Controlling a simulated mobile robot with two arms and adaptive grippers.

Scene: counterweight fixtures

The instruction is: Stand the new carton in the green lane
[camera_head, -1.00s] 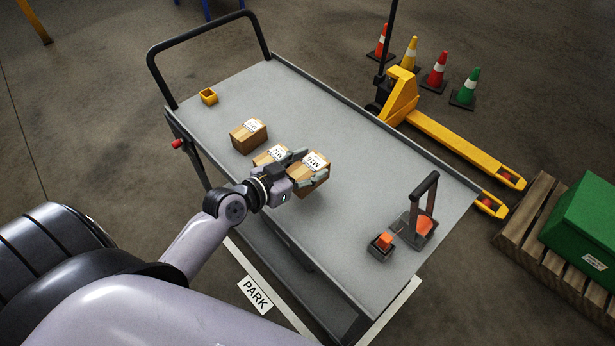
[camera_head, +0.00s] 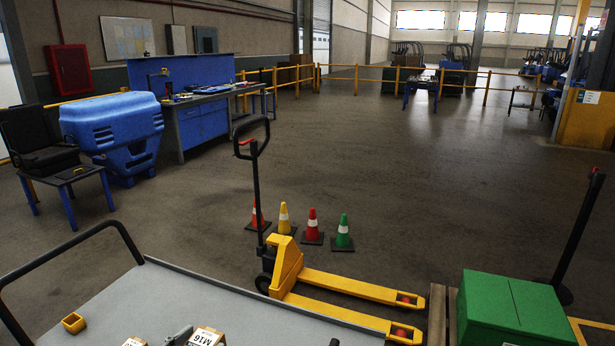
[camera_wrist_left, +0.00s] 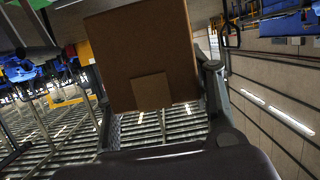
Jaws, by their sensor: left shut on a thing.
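The carton marked M16 (camera_head: 207,337) shows only its labelled top at the bottom edge of the head view. Part of my left gripper (camera_head: 180,336) shows just left of it. In the left wrist view, my left gripper (camera_wrist_left: 158,98) is shut on a plain brown carton (camera_wrist_left: 145,45), with a finger at either side. A second carton's label (camera_head: 134,341) shows at the bottom edge, left of the gripper. A green cone (camera_head: 343,231) stands on the floor at the right end of a row of cones. No green lane can be made out. My right gripper is not in view.
A green crate (camera_head: 510,305) stands at right. The floor beyond is open.

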